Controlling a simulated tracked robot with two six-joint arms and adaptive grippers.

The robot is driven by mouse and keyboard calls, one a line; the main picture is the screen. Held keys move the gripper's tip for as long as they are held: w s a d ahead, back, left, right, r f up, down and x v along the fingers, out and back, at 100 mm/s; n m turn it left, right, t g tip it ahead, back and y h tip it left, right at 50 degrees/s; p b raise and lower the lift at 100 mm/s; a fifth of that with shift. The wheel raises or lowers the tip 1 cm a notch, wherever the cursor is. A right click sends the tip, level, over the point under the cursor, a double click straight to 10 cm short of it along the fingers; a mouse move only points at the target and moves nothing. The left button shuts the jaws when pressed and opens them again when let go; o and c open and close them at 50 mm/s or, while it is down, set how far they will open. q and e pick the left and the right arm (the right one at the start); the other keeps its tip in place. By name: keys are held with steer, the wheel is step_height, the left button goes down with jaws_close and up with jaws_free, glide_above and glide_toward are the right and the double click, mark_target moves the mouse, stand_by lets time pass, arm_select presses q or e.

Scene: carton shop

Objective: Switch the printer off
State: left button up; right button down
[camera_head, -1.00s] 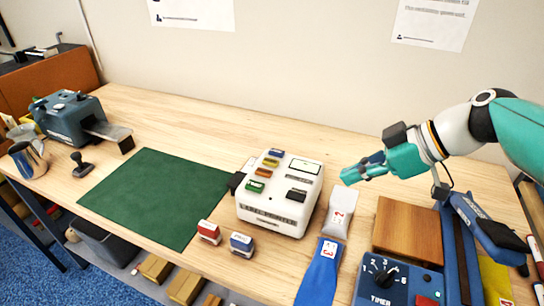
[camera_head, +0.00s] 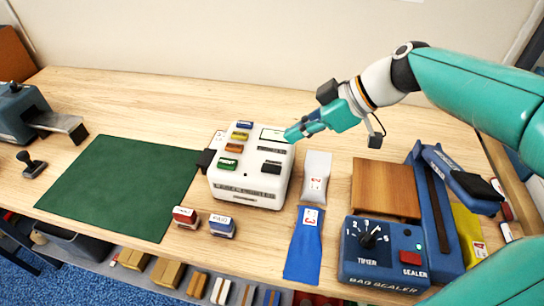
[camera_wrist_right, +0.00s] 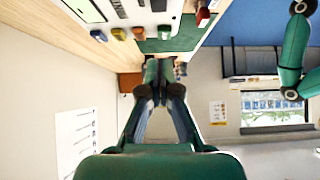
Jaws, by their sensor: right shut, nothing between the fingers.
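The white label printer (camera_head: 247,190) stands on the bench right of the green mat. Its top carries a pale display (camera_head: 273,135), a column of coloured keys (camera_head: 234,148) and a black rocker-like part (camera_head: 271,167) at the front right. My right gripper (camera_head: 290,134) is shut and empty, its tips at the printer's back right corner, over or beside the display; I cannot tell if they touch. In the right wrist view the closed fingers (camera_wrist_right: 160,72) point toward the mat, with the printer (camera_wrist_right: 150,18) at the top edge. My left gripper is not in view.
A green mat (camera_head: 120,190) lies to the left. Two stamps, red (camera_head: 186,217) and blue (camera_head: 222,226), stand before the printer. A grey-white pouch (camera_head: 316,175), a blue pouch (camera_head: 303,245), a wooden block (camera_head: 386,188) and the bag sealer (camera_head: 385,255) are to the right.

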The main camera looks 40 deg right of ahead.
steer(key=p, duration=0.1)
glide_above(272, 168)
step_height(272, 168, down, 5)
steer(key=shift+a, duration=0.1)
step_height(272, 168, down, 3)
steer(key=shift+r, duration=0.2)
steer(key=shift+f, duration=0.6)
steer(key=shift+w+a, duration=0.4)
steer(key=shift+w, duration=0.2)
steer(key=shift+r, duration=0.1)
